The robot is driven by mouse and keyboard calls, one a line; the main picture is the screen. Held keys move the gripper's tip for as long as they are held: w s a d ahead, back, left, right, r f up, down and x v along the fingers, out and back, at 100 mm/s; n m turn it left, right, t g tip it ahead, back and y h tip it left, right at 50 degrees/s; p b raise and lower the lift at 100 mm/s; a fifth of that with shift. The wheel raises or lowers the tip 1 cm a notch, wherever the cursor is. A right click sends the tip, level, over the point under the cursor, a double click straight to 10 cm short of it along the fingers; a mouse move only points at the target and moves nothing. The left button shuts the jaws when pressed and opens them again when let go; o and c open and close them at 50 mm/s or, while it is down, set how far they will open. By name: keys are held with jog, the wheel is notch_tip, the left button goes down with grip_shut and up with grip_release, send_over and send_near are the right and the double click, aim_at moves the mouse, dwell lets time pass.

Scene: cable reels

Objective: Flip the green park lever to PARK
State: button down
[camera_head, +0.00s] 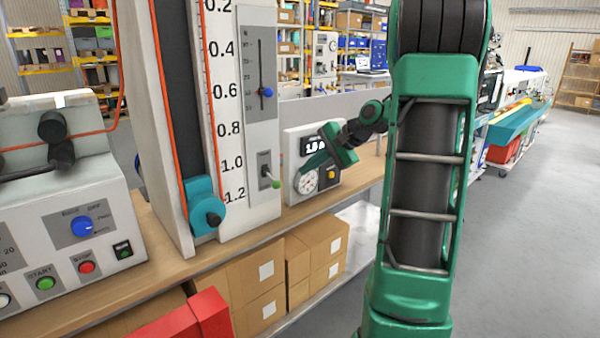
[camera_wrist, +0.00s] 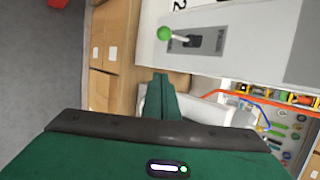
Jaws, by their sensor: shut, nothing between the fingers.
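The park lever's green ball knob (camera_head: 276,185) sits on a short metal stem on a grey plate, low on the tall white scale panel. The stem points outward and down. In the wrist view the green knob (camera_wrist: 164,33) is at the upper middle, with its grey slot plate (camera_wrist: 205,41) to the right; the plate's lettering is too small to read. My gripper (camera_head: 305,169) is shut and empty, to the right of the lever and apart from it. Its closed fingertips (camera_wrist: 161,76) show below the knob in the wrist view.
A teal pulley (camera_head: 206,212) is left of the lever. A control box (camera_head: 60,220) with buttons stands at far left. Cardboard boxes (camera_head: 262,283) lie under the wooden bench.

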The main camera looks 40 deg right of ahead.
aim_at(272, 179)
jog(key=w+a+f, duration=0.3)
jog(key=a+f, duration=0.1)
jog(key=a, duration=0.1)
jog(key=shift+w+a, duration=0.3)
jog(key=shift+a, duration=0.05)
dwell(0.4)
